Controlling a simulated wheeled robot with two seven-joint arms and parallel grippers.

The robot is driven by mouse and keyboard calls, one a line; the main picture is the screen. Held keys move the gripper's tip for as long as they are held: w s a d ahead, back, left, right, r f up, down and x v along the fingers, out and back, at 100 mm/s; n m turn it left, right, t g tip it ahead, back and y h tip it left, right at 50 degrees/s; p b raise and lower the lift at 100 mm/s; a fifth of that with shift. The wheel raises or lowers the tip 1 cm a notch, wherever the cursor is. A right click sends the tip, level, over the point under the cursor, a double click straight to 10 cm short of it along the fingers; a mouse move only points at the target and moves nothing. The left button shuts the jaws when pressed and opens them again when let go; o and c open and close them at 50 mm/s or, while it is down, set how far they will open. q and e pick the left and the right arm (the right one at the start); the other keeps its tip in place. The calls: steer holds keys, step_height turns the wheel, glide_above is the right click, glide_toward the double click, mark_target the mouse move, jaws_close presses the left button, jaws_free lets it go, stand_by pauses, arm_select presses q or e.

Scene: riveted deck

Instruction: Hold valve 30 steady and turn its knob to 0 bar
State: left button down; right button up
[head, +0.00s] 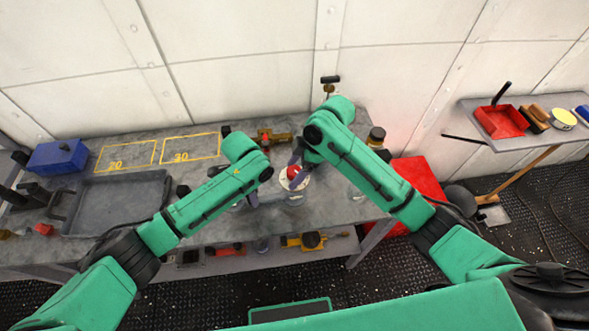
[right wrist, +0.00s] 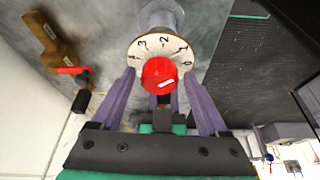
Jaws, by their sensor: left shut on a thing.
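The valve (head: 295,184) stands upright on the bench, with a pale dial face and a red knob (head: 293,172) on top. No number on its body is legible. In the right wrist view the dial (right wrist: 140,50) shows figures around its rim, and a white mark lies on the red knob (right wrist: 158,74); the reading is unclear. My left gripper (head: 252,197) is shut on the valve's body from the left. My right gripper (right wrist: 159,76) is open above the valve, its purple fingers on either side of the knob with gaps; in the head view its arm partly hides it.
Yellow outlines marked 20 (head: 125,155) and 30 (head: 190,148) lie empty at the bench's back. A grey tray (head: 115,232) and blue box (head: 58,157) stand at left. A brass fitting (head: 272,137) lies behind the valve, a dark-capped jar (head: 376,136) behind right. A red box (head: 418,175) is beyond the bench.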

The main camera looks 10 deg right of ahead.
jaws_close()
steer(key=shift+m, duration=0.4)
steer(key=m+t, duration=0.1)
steer(key=m, duration=0.1)
steer(key=shift+m+h, duration=0.3)
steer(key=shift+m+t+h, duration=0.3)
steer(key=shift+m+t, duration=0.5)
steer(key=shift+m, duration=1.1)
steer(key=shift+r, duration=0.1)
steer(key=shift+o, duration=1.3)
jaws_free()
